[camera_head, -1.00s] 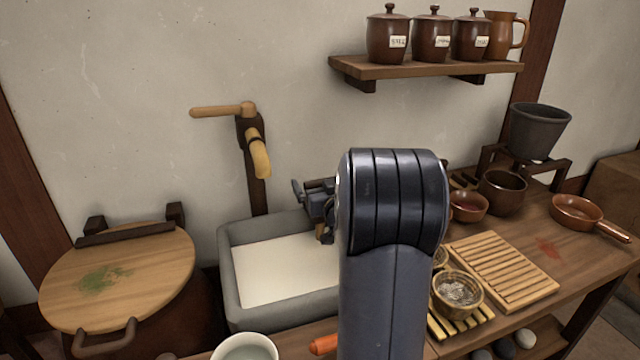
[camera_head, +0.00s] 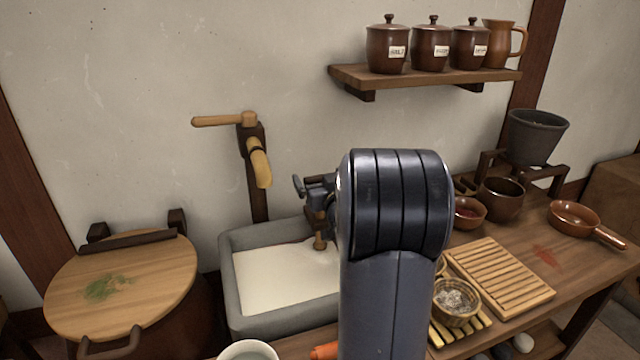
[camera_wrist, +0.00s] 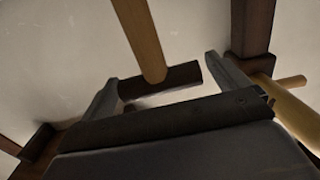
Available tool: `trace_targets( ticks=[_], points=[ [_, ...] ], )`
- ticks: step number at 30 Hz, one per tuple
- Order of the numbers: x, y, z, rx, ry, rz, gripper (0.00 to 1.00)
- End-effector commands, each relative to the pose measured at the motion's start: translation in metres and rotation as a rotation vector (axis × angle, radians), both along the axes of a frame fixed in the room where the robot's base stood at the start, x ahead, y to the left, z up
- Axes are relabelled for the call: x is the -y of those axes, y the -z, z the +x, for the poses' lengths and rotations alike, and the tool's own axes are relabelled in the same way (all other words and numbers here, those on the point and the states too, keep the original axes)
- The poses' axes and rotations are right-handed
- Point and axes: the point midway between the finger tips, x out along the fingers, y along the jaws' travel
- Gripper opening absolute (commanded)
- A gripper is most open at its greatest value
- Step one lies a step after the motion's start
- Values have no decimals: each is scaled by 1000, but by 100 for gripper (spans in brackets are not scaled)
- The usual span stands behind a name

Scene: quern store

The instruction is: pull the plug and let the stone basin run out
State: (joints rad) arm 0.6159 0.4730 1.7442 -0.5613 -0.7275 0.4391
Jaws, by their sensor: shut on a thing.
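The grey stone basin (camera_head: 230,285) stands left of centre in the head view, with a pale, cream-coloured filling (camera_head: 280,278) inside. My gripper (camera_head: 322,205) is over its back right part, partly hidden by my arm. A brown wooden peg, seemingly the plug (camera_head: 320,243), hangs below the jaws at the filling; I cannot tell whether its lower end is in the drain. In the wrist view the jaws (camera_wrist: 165,90) are shut on the plug's dark crosspiece (camera_wrist: 165,82), from which a light wooden stem (camera_wrist: 142,38) runs.
A wooden spout (camera_head: 260,165) with a side handle (camera_head: 218,121) stands behind the basin. A lidded round tub (camera_head: 150,275) is at left. The worktop at right holds a slatted board (camera_head: 498,272), bowls and a pan (camera_head: 575,216). Jars stand on a wall shelf (camera_head: 430,78).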

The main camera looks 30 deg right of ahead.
Motion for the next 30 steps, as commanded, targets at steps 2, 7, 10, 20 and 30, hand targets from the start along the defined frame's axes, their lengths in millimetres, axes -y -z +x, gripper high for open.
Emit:
trace_targets(
  ticks=[2,7,10,20,30],
  points=[
    [0,-7,0,4,-1,-1,54],
    [0,-7,0,8,-1,-2,54],
    [0,-8,0,10,-1,-4,97],
    [-1,-6,-3,4,0,-2,100],
    [-14,-6,-55,5,2,-2,100]
  ],
)
